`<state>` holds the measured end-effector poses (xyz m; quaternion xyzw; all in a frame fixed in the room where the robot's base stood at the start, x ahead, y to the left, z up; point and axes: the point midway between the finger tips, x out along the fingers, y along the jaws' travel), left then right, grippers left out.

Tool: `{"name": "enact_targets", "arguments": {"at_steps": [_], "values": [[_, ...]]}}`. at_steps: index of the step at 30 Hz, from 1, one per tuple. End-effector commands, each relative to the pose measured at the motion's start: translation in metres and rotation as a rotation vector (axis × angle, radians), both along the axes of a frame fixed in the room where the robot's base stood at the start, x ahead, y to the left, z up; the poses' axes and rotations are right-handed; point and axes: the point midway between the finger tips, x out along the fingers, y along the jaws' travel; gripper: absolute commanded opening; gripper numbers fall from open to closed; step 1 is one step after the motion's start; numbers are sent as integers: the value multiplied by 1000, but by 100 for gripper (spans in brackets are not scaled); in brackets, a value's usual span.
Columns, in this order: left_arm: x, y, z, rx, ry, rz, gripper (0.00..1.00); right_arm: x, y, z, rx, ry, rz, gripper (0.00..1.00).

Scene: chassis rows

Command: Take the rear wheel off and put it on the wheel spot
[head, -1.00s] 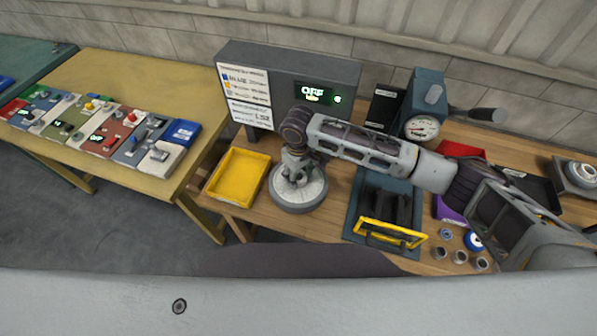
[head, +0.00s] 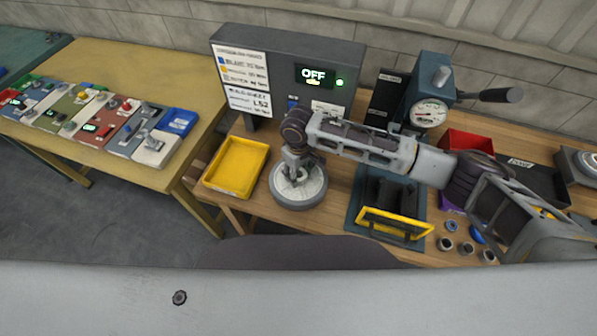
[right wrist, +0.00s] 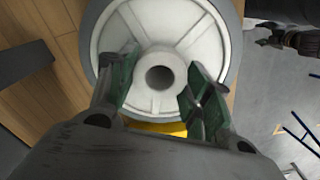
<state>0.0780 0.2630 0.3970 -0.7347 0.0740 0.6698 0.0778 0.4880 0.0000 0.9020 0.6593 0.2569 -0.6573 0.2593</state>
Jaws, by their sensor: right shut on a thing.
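A large wheel (head: 311,198) with a grey tyre and pale spoked face is over the front of the wooden bench, right of the yellow tray. My right gripper (head: 297,172) points down onto its middle. In the right wrist view, the wheel (right wrist: 190,22) fills the top, and my right gripper (right wrist: 160,80) has its green-padded fingers shut on either side of the round hub. I cannot tell whether the wheel touches the bench or hangs just above it. No chassis or marked wheel spot can be made out. My left gripper is not in view.
A yellow tray (head: 236,168) lies left of the wheel. Behind stands a grey box with an OFF display (head: 314,76). A dark blue fixture with a yellow handle (head: 394,222), a gauge press (head: 430,112) and several small cups are right. A side table (head: 115,65) holds coloured panels.

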Motion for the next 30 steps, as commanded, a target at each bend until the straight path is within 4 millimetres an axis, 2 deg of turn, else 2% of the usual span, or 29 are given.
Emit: {"name": "enact_targets", "arguments": {"at_steps": [7, 30], "values": [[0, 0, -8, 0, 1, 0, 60, 1, 1, -5, 3, -3, 0, 12], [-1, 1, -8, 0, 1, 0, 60, 1, 1, -7, 2, -2, 0, 12]]}}
